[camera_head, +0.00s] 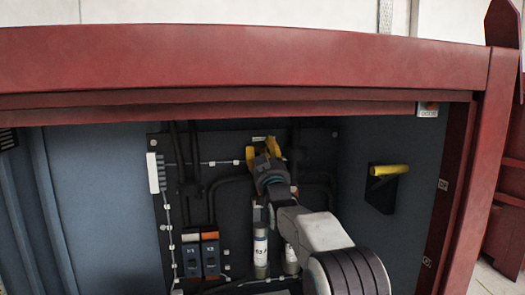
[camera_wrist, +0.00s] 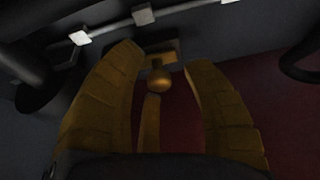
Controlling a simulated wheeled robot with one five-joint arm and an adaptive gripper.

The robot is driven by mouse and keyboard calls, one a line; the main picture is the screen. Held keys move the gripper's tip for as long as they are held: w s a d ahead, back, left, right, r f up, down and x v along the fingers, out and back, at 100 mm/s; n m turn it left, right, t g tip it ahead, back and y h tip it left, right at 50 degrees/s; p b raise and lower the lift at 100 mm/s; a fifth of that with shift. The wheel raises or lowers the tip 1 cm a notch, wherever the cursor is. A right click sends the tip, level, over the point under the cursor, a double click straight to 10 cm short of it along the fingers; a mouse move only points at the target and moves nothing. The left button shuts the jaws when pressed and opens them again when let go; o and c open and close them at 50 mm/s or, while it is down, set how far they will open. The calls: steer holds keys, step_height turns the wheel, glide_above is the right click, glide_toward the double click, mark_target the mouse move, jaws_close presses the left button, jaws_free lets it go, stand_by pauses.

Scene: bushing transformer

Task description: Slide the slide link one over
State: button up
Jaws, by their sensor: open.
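My gripper (camera_head: 262,150) is at the upper middle of the dark back panel inside the red cabinet in the head view. In the wrist view its yellow fingers (camera_wrist: 162,58) are spread open. A yellow round knob (camera_wrist: 160,79) on a small yellow mount, seemingly the slide link, shows between the fingertips. A gap shows on both sides of the knob, and the fingers are not closed on it. A narrow yellow piece lies below the knob; I cannot tell whether it is a finger or part of the link. In the head view my gripper hides the knob.
The red frame (camera_head: 240,60) crosses above the opening. A yellow-handled lever (camera_head: 388,171) is on the right wall. Switch blocks (camera_head: 200,255) and a white cylinder (camera_head: 260,250) stand low on the panel. A black pipe (camera_wrist: 36,85) is at left in the wrist view.

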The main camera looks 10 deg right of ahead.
jaws_close()
stand_by(0.4)
